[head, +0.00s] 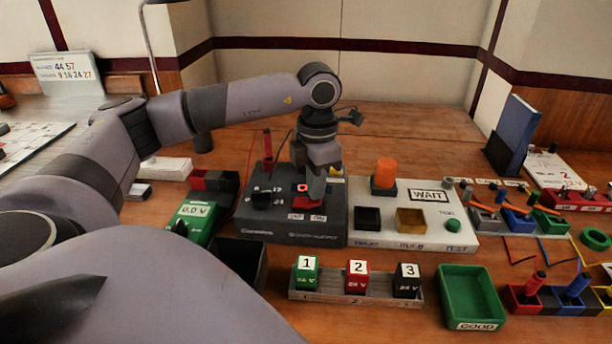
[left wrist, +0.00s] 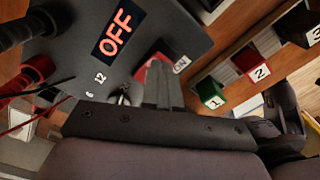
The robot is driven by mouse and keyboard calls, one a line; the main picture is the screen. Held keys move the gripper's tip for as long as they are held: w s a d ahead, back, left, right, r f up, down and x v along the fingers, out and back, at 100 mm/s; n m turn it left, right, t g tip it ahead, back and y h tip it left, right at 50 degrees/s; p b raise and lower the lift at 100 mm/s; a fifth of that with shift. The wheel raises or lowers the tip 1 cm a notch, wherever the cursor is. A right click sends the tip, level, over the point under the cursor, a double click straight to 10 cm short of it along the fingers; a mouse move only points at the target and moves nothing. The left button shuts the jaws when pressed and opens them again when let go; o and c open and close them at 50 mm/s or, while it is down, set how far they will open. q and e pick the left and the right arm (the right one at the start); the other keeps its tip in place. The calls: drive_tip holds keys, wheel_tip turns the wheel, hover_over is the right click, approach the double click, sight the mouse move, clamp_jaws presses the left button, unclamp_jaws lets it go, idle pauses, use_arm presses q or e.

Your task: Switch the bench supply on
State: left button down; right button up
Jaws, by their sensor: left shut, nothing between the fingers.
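The bench supply (head: 290,222) is a dark grey box in the middle of the head view. In the left wrist view, its panel (left wrist: 75,50) has a display (left wrist: 118,34) that reads OFF in red. A red and black switch (left wrist: 155,50) is beside an ON label (left wrist: 181,64). My left gripper (head: 315,198) points down over the supply's right part. Its shut, empty fingers show in the left wrist view (left wrist: 160,68), in front of the switch and partly hiding it. I cannot tell whether they touch it. My right gripper is not in view.
A green meter (head: 190,215) reading 0.0 V stands left of the supply. A white board (head: 380,238) with an orange lamp and a WAIT sign adjoins it on the right. A rack (head: 330,299) with blocks 1, 2, 3 and a green GOOD tray (head: 468,292) stand in front.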

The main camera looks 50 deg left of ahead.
use_arm(q)
drive_tip(key=shift+f+b, duration=0.3)
drive_tip(key=shift+f, duration=0.2)
drive_tip(key=shift+r, duration=0.15)
wheel_tip(320, 180, up, 2)
drive_tip(key=shift+r+p, duration=0.25)
drive_tip(key=shift+p, duration=0.9)
drive_tip(key=shift+r+p, duration=1.7)
drive_tip(key=shift+r, duration=0.5)
drive_tip(key=shift+f, duration=0.1)
